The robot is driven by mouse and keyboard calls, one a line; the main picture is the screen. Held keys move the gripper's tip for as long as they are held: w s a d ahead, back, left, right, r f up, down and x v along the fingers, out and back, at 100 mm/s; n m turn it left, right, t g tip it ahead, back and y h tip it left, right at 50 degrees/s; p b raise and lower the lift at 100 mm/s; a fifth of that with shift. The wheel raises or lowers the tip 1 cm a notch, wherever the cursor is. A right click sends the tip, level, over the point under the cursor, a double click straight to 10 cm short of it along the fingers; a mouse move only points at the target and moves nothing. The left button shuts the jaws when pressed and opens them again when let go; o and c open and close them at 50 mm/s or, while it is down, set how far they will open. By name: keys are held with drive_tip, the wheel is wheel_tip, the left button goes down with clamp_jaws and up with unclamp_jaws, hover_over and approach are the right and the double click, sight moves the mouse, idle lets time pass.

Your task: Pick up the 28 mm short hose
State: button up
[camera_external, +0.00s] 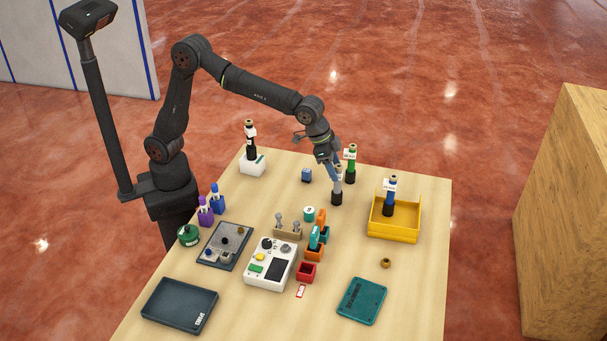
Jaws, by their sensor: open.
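My gripper (331,171) is open at the end of the arm, pointing down over the back middle of the table. A grey upright piece with a dark base (337,196) stands directly below and beside the fingers; whether they touch it is too small to tell. A green one (351,163) stands just right of the gripper. A blue one (389,196) stands in the yellow tray (394,235). A black one (250,145) stands on a white block (252,168) at the back left. Their labels are unreadable, so I cannot tell which is the 28 mm short hose.
A small blue cube (307,175) lies left of the gripper. Purple (205,211) and blue (217,198) bottles stand at the left edge. A white control box (270,264) and small coloured bins (306,272) fill the middle. A teal case (362,301) lies in front.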

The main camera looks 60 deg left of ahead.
sight(336, 185)
drive_tip(key=x, duration=0.4)
drive_tip(key=shift+d+f, duration=0.15)
drive_tip(key=shift+d, duration=0.05)
clamp_jaws()
